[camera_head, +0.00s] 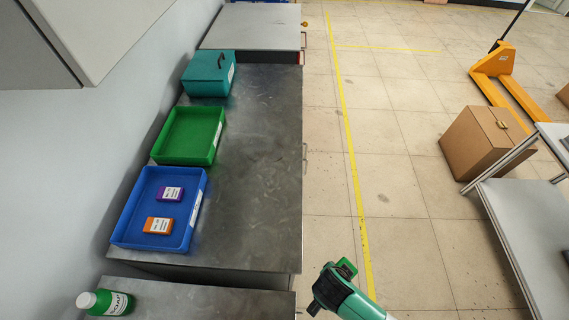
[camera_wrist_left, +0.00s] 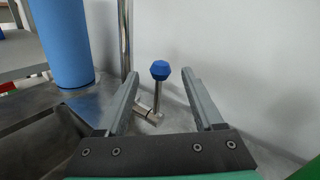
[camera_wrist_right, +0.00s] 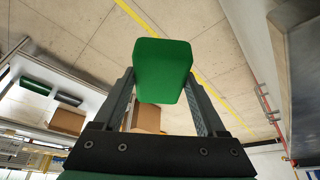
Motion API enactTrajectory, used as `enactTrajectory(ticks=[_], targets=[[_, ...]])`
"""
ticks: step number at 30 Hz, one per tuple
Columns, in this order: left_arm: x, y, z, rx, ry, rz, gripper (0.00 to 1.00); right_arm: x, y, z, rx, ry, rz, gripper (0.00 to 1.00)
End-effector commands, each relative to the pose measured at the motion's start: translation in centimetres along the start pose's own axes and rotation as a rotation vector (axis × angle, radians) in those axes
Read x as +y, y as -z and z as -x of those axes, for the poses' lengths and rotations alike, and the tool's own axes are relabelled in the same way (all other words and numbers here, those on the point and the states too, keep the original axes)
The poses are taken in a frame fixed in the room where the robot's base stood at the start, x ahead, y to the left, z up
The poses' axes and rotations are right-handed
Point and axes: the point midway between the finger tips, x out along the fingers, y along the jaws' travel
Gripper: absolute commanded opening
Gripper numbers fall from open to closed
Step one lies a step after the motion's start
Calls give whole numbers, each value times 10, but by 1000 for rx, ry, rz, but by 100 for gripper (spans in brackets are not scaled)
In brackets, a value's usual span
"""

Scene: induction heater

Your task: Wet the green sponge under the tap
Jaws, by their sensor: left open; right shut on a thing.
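The green sponge (camera_wrist_right: 163,68) is between the fingers of my right gripper (camera_wrist_right: 165,85), which is shut on it, in the right wrist view. In the head view my right wrist (camera_head: 338,288) shows at the bottom, over the floor right of the counter; its fingers and the sponge are not clear there. My left gripper (camera_wrist_left: 163,95) is open and empty in the left wrist view. A lever with a blue knob (camera_wrist_left: 160,70) stands beyond and between its fingers, apart from them. A vertical metal pipe (camera_wrist_left: 125,40) rises beside the lever. The tap's outlet is not visible.
A blue cylinder (camera_wrist_left: 62,45) stands left of the pipe, beside a dark basin edge (camera_wrist_left: 40,130). A soap bottle (camera_head: 105,302), a blue tray (camera_head: 125,222) with two small boxes, a green tray (camera_head: 160,152) and a teal box (camera_head: 205,75) stand along the wall.

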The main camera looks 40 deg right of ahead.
Motion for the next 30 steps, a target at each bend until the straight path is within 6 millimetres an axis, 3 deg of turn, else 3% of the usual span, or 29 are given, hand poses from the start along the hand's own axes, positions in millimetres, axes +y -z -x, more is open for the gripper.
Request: enactTrajectory(ticks=[8, 21, 30], targets=[[0, 2, -6, -1, 2, 1, 68, 0, -1, -2, 0, 0, 0, 29], [-1, 2, -72, -2, 2, 2, 68, 0, 0, 0, 0, 0, 0, 29], [-1, 2, -75, -1, 3, 2, 67, 0, 0, 0, 0, 0, 0, 29]])
